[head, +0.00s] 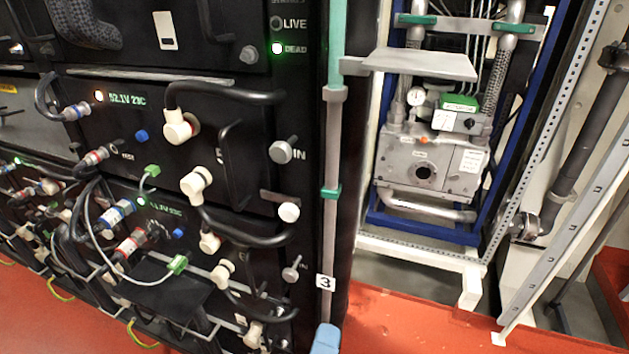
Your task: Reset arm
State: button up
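My gripper and arm are not clearly seen in the head view. A black battery rack (240,130) fills the left half of the head view. Its upper module shows a lit display (127,98) and an orange light. A lower module has a green-lit display (165,208). White elbow connectors (180,125) with thick black cables (225,96) sit on the module fronts. A green lamp (277,48) is lit beside the word DEAD, and the LIVE lamp (276,22) above it is dark.
A grey shelf plate (420,64) juts out right of the rack's grey-green post (332,150). Behind it stands grey pipework equipment (430,160) in a blue frame. A slanted perforated metal strut (570,240) is at right. Red floor (400,325) shows clear at bottom centre.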

jog(key=s+d+f+m+g+y, duration=0.3)
jog(key=s+d+f+g+y, duration=0.15)
jog(key=s+d+f, duration=0.65)
jog(key=s+d+r+m+t, duration=0.3)
jog(key=s+d+r+m, duration=0.6)
jog(key=s+d+r, duration=0.1)
jog(key=shift+s+r+m, duration=0.4)
jog(key=shift+s+r, duration=0.1)
jog(key=shift+s, duration=0.65)
jog(key=shift+c, duration=0.4)
